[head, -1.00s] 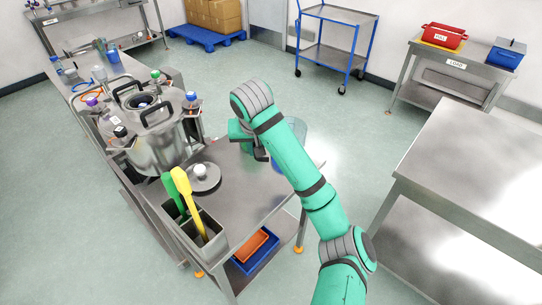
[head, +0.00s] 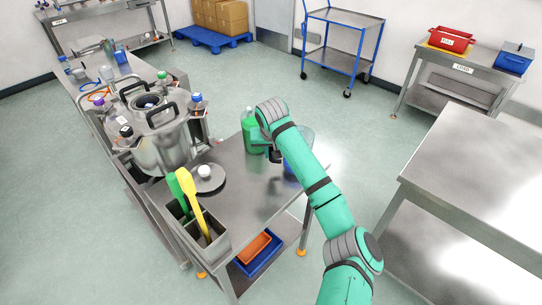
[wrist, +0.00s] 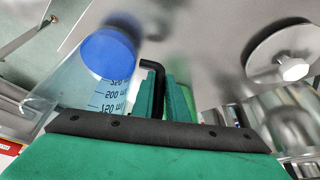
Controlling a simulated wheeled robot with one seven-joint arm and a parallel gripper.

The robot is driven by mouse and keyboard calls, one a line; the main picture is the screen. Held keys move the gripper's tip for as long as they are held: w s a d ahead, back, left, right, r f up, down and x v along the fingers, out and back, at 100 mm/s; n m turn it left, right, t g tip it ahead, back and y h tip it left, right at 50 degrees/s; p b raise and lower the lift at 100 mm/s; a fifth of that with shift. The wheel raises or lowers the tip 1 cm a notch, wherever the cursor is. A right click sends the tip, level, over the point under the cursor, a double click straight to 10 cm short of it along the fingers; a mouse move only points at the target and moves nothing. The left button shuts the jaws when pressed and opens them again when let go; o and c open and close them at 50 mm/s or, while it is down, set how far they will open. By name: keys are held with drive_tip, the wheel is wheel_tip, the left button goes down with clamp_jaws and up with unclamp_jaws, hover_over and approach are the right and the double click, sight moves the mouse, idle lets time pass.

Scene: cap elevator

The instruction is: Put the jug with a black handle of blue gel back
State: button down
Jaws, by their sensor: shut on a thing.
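The clear jug (head: 303,143) with blue gel is at the right side of the near steel table, partly hidden behind my arm in the head view. In the wrist view the jug (wrist: 75,85) shows volume marks, a round blue patch of gel and a black handle (wrist: 152,72). My gripper (head: 273,155) is shut on the black handle, to the left of the jug's body. In the wrist view the gripper's green fingers (wrist: 163,95) are at the handle. I cannot tell whether the jug's base touches the table.
A green bottle (head: 251,135) stands close behind my gripper. A round lid with a white knob (head: 206,178) lies on the table (head: 240,195). A holder (head: 203,236) with green and yellow utensils is at the front. A large steel vessel (head: 163,150) stands left.

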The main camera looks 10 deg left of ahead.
drive_tip(key=shift+a+f, duration=0.1)
drive_tip(key=shift+f, duration=0.7)
drive_tip(key=c, duration=1.7)
unclamp_jaws()
drive_tip(key=shift+f, duration=0.15)
drive_tip(key=shift+c, duration=0.2)
drive_tip(key=v, duration=1.2)
drive_tip(key=shift+w, duration=0.1)
